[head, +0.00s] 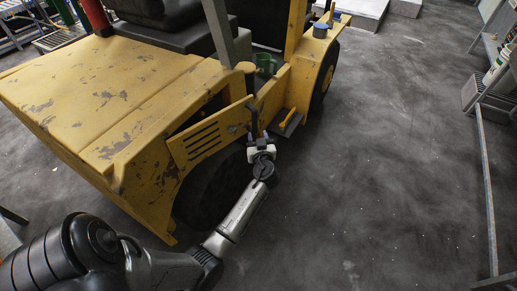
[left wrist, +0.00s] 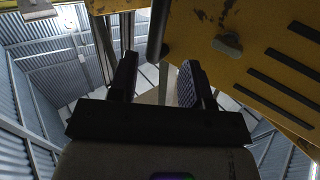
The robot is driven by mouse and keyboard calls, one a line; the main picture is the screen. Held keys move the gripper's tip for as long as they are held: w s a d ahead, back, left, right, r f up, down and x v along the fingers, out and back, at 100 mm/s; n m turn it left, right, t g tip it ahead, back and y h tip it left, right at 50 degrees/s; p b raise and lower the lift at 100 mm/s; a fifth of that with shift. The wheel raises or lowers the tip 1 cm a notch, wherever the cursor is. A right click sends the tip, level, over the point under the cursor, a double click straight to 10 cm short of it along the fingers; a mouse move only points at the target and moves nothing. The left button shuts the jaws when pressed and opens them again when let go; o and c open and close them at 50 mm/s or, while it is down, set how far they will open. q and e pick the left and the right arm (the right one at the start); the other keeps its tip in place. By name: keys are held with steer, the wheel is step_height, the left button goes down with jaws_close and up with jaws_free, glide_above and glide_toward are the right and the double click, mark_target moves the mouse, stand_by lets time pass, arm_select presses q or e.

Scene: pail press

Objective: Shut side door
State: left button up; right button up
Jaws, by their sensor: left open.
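The yellow side door (head: 207,138) with dark slots is on the near side of a worn yellow forklift (head: 110,95). A dark gap shows between the door's upper edge and the body, so the door appears to stand out from it. My left gripper (head: 257,131) is open beside the door's right end, low by the vehicle's side. In the left wrist view my left gripper (left wrist: 160,75) has its two fingers apart. There the slotted door (left wrist: 262,62) fills the upper right, with a grey latch or handle (left wrist: 228,44) on it. Contact with the door cannot be told. My right gripper is not seen.
A dark step with a yellow edge (head: 290,122) juts out just right of my left gripper. Wheels (head: 325,75) stand below the body. A metal rack (head: 490,95) with a long rail is at the right. The dark floor (head: 390,150) between is clear.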

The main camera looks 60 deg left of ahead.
mark_target(255, 124)
arm_select(q)
steer(key=shift+w+a+f, duration=0.4)
steer(key=shift+w+a, duration=0.2)
steer(key=shift+a, duration=0.25)
steer(key=x, duration=0.6)
steer(key=shift+w+a, duration=0.1)
steer(key=shift+a, duration=0.1)
steer(key=shift+c, duration=1)
steer(key=shift+d, duration=0.1)
steer(key=c, duration=0.6)
steer(key=shift+o, duration=0.2)
steer(key=shift+s+a+b, duration=0.15)
steer(key=shift+a+b, duration=0.75)
steer(key=shift+a, duration=0.85)
steer(key=shift+s+a+b, duration=0.1)
steer(key=shift+a+b, duration=0.75)
steer(key=shift+a, duration=0.85)
steer(key=shift+s+a, duration=0.15)
steer(key=shift+a, duration=0.6)
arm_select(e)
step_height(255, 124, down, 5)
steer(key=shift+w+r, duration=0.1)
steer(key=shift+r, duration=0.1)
